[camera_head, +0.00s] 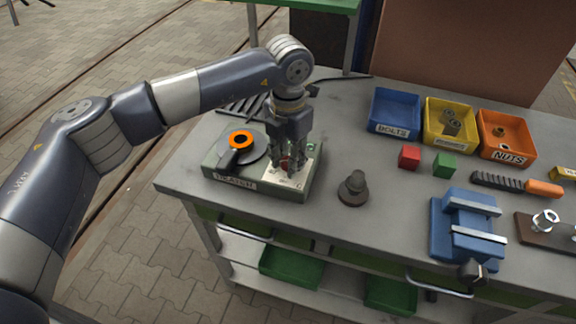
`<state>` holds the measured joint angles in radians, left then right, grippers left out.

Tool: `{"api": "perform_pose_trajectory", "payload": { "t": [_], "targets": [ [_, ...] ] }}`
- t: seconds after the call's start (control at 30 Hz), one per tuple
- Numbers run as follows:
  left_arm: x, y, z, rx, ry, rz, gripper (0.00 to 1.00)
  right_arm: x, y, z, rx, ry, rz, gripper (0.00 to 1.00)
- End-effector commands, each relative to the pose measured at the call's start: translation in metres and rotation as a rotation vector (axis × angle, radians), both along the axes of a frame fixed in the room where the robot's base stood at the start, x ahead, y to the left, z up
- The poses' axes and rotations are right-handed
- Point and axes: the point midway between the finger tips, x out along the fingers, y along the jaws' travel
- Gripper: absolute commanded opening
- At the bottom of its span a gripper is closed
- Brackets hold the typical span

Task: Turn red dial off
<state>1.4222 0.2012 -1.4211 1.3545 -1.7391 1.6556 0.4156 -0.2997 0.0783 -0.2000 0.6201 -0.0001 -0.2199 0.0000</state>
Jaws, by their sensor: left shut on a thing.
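A green-grey heater box (225,176) with a "HEATER" label stands at the left of the workbench. A round grey plate with an orange ring (240,140) on it is on the box's left part. My left gripper (291,160) points down over the light panel at the box's right. It is shut on the red dial (286,163), of which only small red bits show between the fingers. The dial's setting is hidden. My right gripper is not in view.
Blue (395,113), yellow (450,122) and orange (506,135) bins stand at the back right. Red (409,157) and green (445,164) cubes, a dark knobbed piece (353,188), a file (517,184) and a blue vise (468,226) occupy the bench. Bare bench lies in front of the heater.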

Motion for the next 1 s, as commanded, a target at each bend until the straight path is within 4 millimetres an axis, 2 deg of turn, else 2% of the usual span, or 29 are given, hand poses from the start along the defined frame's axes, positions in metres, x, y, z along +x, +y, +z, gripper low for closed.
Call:
{"api": "perform_pose_trajectory", "payload": {
  "t": [0.03, 0.4, 1.0],
  "targets": [
    [0.001, 0.000, -0.004, -0.002, -0.004, 0.043, 0.05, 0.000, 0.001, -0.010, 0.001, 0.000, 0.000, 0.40],
    [0.001, 0.000, -0.003, -0.002, -0.004, 0.395, 0.05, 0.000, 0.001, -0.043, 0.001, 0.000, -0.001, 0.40],
    [0.001, -0.001, -0.001, -0.003, -0.002, 0.916, 0.05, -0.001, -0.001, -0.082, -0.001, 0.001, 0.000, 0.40]
  ]
}}
